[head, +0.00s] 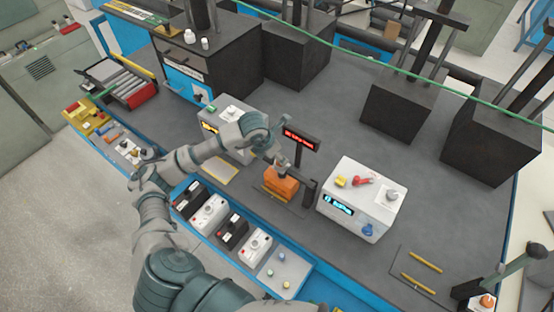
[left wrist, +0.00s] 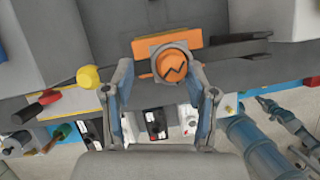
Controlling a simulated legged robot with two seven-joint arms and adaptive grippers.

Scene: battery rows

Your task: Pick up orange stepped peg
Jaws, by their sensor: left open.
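An orange block (head: 282,183) stands on the grey bench beside a post with a red-lit display. In the left wrist view this orange piece (left wrist: 190,42) carries a grey collar and a round orange face (left wrist: 171,67) with a dark zigzag mark. It is the most peg-like orange thing in view, but I cannot make out its steps clearly. My left gripper (head: 281,164) is right over it. In the left wrist view the left gripper (left wrist: 161,78) has its fingers apart on either side of the round part, with no clear contact. My right gripper is not in view.
A white box (head: 360,190) with coloured knobs stands to the right, and another pale box (head: 224,137) to the left. Black and white batteries (head: 208,215) line the front edge. Dark grey blocks (head: 400,105) stand at the back.

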